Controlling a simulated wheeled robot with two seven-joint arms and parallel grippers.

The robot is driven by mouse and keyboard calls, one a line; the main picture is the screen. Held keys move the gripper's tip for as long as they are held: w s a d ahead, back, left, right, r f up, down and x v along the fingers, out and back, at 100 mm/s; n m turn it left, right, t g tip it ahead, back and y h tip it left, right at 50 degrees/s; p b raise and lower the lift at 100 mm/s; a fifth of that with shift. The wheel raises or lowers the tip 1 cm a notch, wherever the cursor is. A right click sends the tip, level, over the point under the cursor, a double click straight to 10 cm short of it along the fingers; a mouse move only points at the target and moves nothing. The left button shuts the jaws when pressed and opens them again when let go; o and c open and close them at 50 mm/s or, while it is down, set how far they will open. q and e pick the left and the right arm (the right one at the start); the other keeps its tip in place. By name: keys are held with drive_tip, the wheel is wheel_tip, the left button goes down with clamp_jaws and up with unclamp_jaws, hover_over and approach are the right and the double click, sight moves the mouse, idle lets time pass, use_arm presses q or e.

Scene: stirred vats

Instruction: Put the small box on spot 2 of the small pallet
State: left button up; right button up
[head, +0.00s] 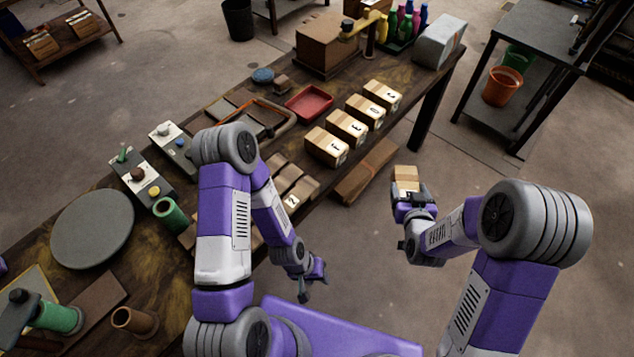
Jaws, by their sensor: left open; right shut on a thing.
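My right gripper (408,196) is shut on the small box (406,174), a light brown carton with a paler band. It holds the box up in the air off the table's front edge, to the right of the pallet. The small pallet (303,189) looks like the low brown slatted piece near the table's front edge. A white mark like a 2 (292,201) shows on its near side. My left arm hides part of it. My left gripper (313,281) is open and empty, hanging low in front of the table.
Several labelled cartons (327,146) stand in a row on the table, right of the pallet. A brown board (366,170) lies along the front edge beside them. A red tray (309,103) is behind. Open floor (480,150) lies right of the held box.

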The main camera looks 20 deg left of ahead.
drive_tip(key=s+a+r+n+g+y+p, duration=0.1)
drive_tip(key=s+a+r+n+g+y, duration=0.2)
drive_tip(key=a, duration=0.8)
drive_tip(key=s+a+r+n+g+y, duration=0.2)
drive_tip(key=a+r+n+y, duration=0.15)
drive_tip(key=a, duration=0.75)
drive_tip(key=s+a+r+n+g+y+p, duration=0.1)
drive_tip(key=s+a+r+n+g+y, duration=0.25)
drive_tip(key=a, duration=0.75)
drive_tip(key=shift+n+t+h, duration=0.3)
drive_tip(key=shift+n+t, duration=0.1)
drive_tip(key=shift+t, duration=0.05)
drive_tip(key=shift+w+a+f+b, duration=0.15)
drive_tip(key=shift+f+b, duration=0.3)
drive_tip(key=shift+f, duration=0.95)
drive_tip(key=shift+w+a+f+b, duration=0.1)
drive_tip(key=shift+f+b, duration=0.4)
drive_tip(key=shift+f, duration=0.95)
drive_tip(key=shift+w+a+f+b, duration=0.15)
drive_tip(key=shift+f+b, duration=0.3)
drive_tip(key=shift+f, duration=0.95)
drive_tip(key=shift+f, duration=0.1)
drive_tip(key=o, duration=1.2)
drive_tip(key=shift+d, duration=0.1)
drive_tip(key=shift+c, duration=0.2)
